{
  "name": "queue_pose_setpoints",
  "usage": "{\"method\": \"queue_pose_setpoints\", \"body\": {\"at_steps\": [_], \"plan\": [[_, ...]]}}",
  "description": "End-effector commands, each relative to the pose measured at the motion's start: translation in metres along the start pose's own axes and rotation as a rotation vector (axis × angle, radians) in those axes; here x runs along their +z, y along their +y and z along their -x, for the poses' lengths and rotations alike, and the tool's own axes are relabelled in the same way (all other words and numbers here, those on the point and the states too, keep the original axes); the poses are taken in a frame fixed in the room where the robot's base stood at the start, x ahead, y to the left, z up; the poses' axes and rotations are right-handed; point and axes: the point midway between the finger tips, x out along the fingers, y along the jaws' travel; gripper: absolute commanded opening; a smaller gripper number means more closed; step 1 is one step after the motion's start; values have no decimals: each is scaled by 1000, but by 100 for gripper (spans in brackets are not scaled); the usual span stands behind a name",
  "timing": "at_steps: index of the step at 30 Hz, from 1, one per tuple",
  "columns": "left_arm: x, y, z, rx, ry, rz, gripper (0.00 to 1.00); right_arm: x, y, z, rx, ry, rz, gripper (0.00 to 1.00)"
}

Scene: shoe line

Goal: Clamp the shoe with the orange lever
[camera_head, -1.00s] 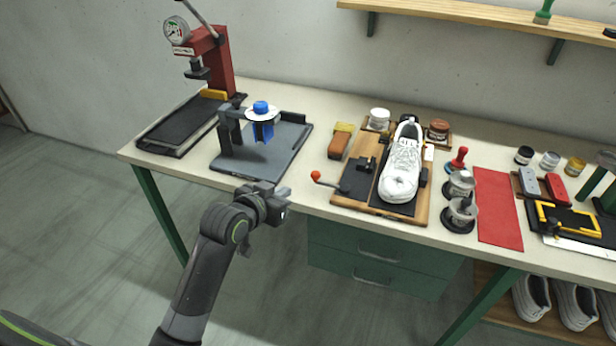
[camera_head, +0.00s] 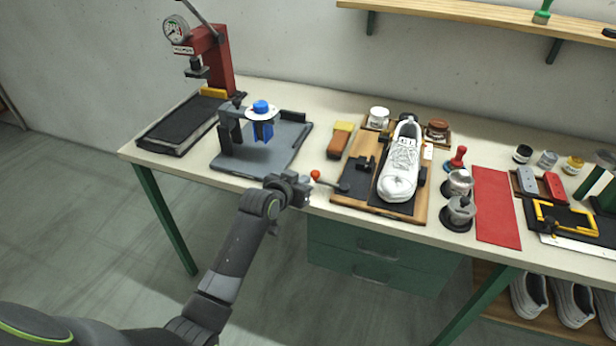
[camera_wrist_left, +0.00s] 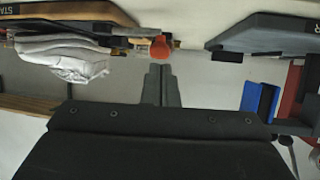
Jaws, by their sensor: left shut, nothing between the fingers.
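The white shoe (camera_head: 401,165) stands upright on a wooden board (camera_head: 424,206) with a dark mat. It also shows upside down in the left wrist view (camera_wrist_left: 68,56). The lever's orange ball (camera_head: 315,174) sticks out to the left of the board on a dark rod. The ball also shows in the left wrist view (camera_wrist_left: 160,47), just beyond my fingertips. My left gripper (camera_head: 305,192) is shut and empty at the front edge of the table, just below and left of the ball. I cannot tell whether it touches the ball. My right gripper is not in view.
A grey plate with a blue-topped clamp (camera_head: 262,122) stands left of the board. A red press (camera_head: 214,62) is at the far left. An orange and yellow brush (camera_head: 340,140) lies behind the lever. Metal pots (camera_head: 460,212) and a red mat (camera_head: 496,205) are on the right.

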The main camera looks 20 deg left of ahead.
Motion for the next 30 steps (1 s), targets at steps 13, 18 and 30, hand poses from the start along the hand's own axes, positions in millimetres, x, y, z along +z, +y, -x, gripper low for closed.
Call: {"method": "queue_pose_setpoints", "body": {"at_steps": [13, 18, 30], "plan": [[0, 0, -34, -1, 0, 0, 0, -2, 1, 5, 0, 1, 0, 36], [0, 0, -35, -1, 1, 0, 0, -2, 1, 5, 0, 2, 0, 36], [1, -1, -37, 13, 1, -7, 0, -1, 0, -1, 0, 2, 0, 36]]}}
